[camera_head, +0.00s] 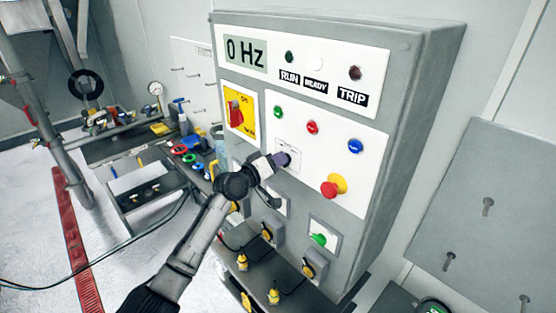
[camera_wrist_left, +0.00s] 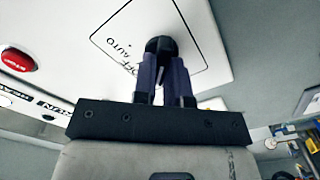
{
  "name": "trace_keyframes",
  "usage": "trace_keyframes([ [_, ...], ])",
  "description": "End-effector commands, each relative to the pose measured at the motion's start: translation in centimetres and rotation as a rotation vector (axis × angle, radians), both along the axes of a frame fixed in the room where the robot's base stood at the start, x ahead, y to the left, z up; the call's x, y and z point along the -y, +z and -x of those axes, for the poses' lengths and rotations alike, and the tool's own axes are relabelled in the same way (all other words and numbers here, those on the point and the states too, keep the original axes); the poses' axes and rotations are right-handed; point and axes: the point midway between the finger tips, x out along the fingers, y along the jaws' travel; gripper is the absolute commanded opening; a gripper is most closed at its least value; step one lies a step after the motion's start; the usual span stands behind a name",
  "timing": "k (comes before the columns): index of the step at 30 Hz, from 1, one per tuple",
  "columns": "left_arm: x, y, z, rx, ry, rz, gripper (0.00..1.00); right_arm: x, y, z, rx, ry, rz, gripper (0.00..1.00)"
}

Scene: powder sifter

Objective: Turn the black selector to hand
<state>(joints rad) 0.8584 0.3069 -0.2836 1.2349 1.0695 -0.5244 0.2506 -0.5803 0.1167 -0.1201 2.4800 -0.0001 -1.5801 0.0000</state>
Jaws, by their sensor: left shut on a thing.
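The black selector (camera_wrist_left: 160,46) sits on a white label plate on the panel, with the words OFF and AUTO printed beside it. In the left wrist view my left gripper (camera_wrist_left: 164,72) has its two fingers closed around the selector's knob. In the head view the left gripper (camera_head: 282,160) reaches the panel front and its fingers cover most of the selector. The HAND marking is not readable in either view. I cannot tell for certain which position the selector's pointer is at. My right gripper is not in view.
The grey control cabinet (camera_head: 405,110) carries a display reading 0 Hz (camera_head: 245,53). Near the selector are a red-and-yellow emergency stop (camera_head: 333,186), a red rotary switch (camera_head: 236,113), and green (camera_head: 278,111), red (camera_head: 313,127) and blue (camera_head: 355,146) buttons. A cluttered bench stands behind on the left.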

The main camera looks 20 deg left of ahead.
Motion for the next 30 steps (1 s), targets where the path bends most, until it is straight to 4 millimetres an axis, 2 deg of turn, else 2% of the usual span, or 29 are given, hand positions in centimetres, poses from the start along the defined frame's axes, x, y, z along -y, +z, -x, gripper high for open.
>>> trace_keyframes([
  [12, -0.02, 0.03, 0.00, -0.002, 0.000, 0.008, 0.00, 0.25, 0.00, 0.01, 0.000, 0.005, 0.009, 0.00],
  [13, -0.02, 0.03, 0.00, -0.002, 0.000, 0.008, 0.14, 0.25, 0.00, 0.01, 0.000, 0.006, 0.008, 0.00],
  [21, -0.02, 0.01, 0.00, -0.002, 0.001, 0.007, 0.38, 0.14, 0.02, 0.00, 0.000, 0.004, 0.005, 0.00],
  [30, -0.14, -0.04, 0.23, -0.003, 0.000, 0.005, 0.38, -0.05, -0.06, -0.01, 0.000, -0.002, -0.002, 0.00],
])
